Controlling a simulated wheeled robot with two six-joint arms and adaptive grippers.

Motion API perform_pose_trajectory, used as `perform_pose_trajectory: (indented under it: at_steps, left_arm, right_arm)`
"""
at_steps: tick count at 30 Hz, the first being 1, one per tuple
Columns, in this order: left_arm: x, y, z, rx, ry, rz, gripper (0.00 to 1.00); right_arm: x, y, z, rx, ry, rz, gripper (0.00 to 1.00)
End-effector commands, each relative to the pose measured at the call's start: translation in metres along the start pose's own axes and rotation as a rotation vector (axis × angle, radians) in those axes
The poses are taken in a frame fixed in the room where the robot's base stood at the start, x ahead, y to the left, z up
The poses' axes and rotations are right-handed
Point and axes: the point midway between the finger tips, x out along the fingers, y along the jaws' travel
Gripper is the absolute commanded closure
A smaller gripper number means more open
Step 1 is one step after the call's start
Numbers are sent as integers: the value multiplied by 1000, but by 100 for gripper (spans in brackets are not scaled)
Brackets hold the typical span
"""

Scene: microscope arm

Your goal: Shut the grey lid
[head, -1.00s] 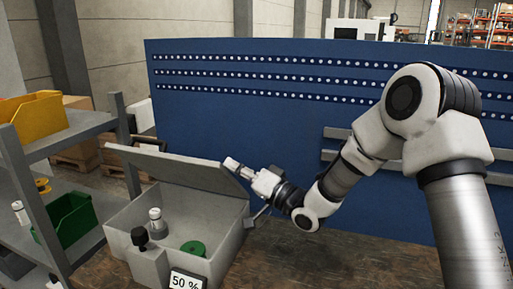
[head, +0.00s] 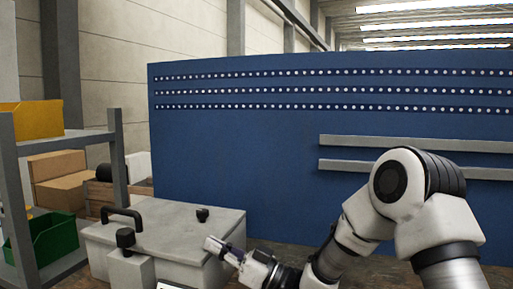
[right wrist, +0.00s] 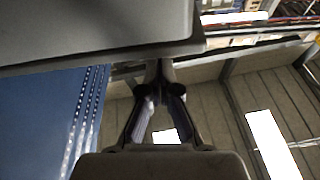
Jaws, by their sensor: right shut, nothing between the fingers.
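The grey lid (head: 170,222) now lies roughly level over the grey box (head: 182,272) in the head view, with a black handle (head: 122,215) and a small black knob (head: 203,214) on top. The inside of the box is hidden. I cannot tell whether a thin gap is left under the lid. My right gripper (head: 211,243) is shut and empty, overlapping the lid's right part in the picture. In the right wrist view, its fingertips (right wrist: 160,68) are together close to the edge of a grey panel (right wrist: 95,30). My left gripper is not in view.
A shelf rack with a yellow bin (head: 30,120) and a green bin (head: 45,242) stands at the left. A blue perforated panel (head: 250,170) with grey rails rises behind the box. Cardboard boxes (head: 62,185) lie behind the rack.

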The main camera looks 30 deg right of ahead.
Motion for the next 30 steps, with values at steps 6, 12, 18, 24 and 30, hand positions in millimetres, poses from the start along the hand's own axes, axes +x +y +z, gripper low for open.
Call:
perform_pose_trajectory:
  at_steps: [6, 12, 18, 24, 30]
  left_arm:
    - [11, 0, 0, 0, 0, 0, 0]
    - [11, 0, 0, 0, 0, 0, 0]
    - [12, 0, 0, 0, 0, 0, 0]
    - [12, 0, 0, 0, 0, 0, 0]
    - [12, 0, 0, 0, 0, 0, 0]
  right_arm:
    - [-4, 0, 13, 2, -2, 1, 100]
    - [-5, 0, 16, 6, -7, 2, 100]
    - [-6, 0, 18, 9, -12, 2, 100]
    - [-6, 0, 19, 11, -14, 2, 100]
    - [-17, 0, 17, 13, -10, 5, 100]
